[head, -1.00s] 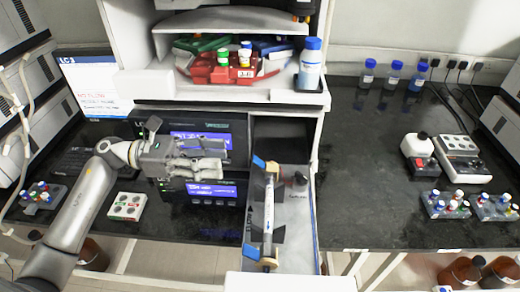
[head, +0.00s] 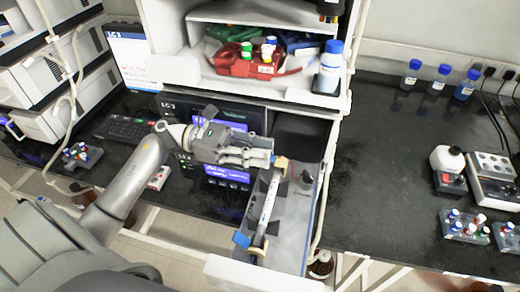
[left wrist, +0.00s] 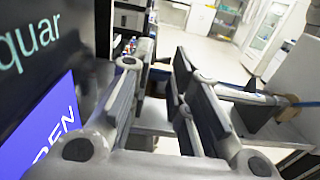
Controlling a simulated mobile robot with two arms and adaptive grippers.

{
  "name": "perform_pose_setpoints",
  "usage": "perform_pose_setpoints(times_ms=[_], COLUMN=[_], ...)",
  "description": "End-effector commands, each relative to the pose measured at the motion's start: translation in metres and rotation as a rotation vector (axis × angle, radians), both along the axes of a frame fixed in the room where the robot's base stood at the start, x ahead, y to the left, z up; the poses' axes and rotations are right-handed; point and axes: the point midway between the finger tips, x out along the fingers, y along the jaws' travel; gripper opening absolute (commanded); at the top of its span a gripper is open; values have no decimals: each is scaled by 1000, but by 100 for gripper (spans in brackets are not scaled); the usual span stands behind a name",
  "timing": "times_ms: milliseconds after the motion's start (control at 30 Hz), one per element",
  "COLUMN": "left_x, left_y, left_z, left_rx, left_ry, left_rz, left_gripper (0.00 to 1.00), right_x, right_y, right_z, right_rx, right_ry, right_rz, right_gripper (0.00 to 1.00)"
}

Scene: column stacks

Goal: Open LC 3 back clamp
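The open drawer (head: 288,235) of the LC 3 unit (head: 227,165) holds a slim column (head: 268,208) lying lengthwise, with tan end fittings. The front clamp's blue tab (head: 242,239) is at the drawer's near end. My left gripper (head: 268,153) is just above and left of the column's back end, fingers pointing right. In the left wrist view (left wrist: 163,75) its fingers are apart with nothing between them. My right gripper is out of view.
A shelf above holds a red tray (head: 250,66) and a blue-capped bottle (head: 329,68). The LC 3 monitor (head: 130,55) stands left. The dark bench (head: 385,165) right of the drawer is clear; vial racks (head: 464,226) stand farther right.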

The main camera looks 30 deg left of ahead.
Motion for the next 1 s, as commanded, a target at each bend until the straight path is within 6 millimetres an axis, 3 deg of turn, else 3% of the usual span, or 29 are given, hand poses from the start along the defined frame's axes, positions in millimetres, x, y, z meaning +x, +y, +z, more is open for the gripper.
perform_pose_setpoints(times_ms=[100,467,1000], left_x=[0,0,5], left_y=[0,-2,-18], left_z=[0,3,21], left_rx=[0,49,463], left_ry=[0,10,111], left_rz=[0,-2,-1], left_gripper=[0,0,0], right_x=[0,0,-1], right_y=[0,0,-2], right_z=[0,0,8], right_rx=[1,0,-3], right_ry=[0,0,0], right_rz=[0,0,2], right_gripper=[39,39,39])
